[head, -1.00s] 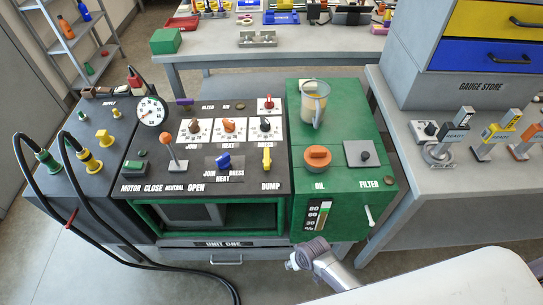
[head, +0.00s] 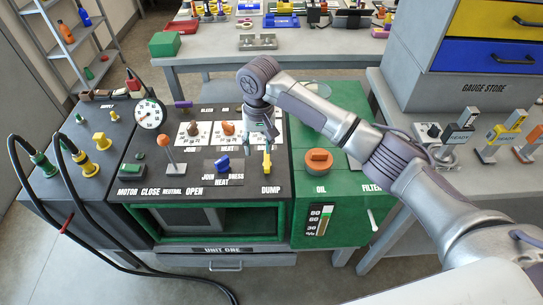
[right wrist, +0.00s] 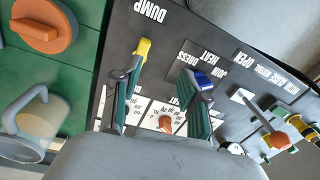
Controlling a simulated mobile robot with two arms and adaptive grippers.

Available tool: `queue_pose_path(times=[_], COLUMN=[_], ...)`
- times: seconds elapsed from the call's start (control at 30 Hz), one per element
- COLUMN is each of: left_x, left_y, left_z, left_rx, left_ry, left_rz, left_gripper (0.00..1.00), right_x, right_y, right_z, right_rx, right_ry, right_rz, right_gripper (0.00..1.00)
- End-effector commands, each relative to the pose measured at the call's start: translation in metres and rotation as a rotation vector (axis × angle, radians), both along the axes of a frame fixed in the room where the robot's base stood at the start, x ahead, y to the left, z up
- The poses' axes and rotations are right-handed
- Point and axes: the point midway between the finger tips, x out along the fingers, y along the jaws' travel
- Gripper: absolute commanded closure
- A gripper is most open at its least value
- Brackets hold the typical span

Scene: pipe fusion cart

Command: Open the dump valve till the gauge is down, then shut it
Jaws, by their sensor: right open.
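The dump valve's yellow lever (head: 267,163) stands above the DUMP label at the right of the black panel. The round white gauge (head: 150,114) is at the panel's upper left; its needle is too small to read. My right gripper (head: 262,146) points down over the panel just behind the lever, open and empty. In the right wrist view my right gripper (right wrist: 158,78) has its fingers apart. The yellow lever (right wrist: 142,50) shows beside the left finger, partly behind it; I cannot tell whether they touch. The right finger overlaps the blue lever (right wrist: 203,80). My left gripper is out of view.
The blue join/heat lever (head: 222,162) and the orange-red knobbed lever (head: 167,143) stand left of the dump lever. The orange oil cap (head: 319,160) is to its right on the green cabinet. A clear jug (right wrist: 32,122) stands close by. Black hoses (head: 75,215) hang at left.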

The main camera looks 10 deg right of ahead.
Motion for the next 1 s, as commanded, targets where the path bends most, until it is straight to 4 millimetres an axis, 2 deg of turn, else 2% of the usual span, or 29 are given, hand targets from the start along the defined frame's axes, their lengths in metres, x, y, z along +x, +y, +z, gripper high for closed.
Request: queue_pose_path(times=[0.03,0.13,0.23,0.33,0.47,0.8,1.0], left_x=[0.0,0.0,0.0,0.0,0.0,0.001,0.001], left_y=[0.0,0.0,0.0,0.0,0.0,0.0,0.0], left_z=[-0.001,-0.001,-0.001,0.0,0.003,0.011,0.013], left_rx=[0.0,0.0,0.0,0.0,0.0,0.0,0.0], left_ry=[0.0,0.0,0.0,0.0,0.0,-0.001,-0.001], left_rz=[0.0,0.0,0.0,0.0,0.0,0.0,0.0], left_gripper=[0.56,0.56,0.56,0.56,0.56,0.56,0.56], right_x=[0.011,0.021,0.026,0.027,0.026,0.026,0.026], right_y=[-0.009,-0.02,-0.026,-0.027,-0.027,-0.027,-0.026], right_z=[0.017,0.038,0.048,0.046,0.029,-0.043,-0.074], right_rx=[-0.023,-0.046,-0.058,-0.061,-0.06,-0.061,-0.06], right_ry=[-0.001,0.007,0.013,0.016,0.018,0.015,0.014], right_rz=[-0.039,-0.097,-0.127,-0.137,-0.136,-0.134,-0.134], right_gripper=[0.56,0.56,0.56,0.56,0.56,0.56,0.56])
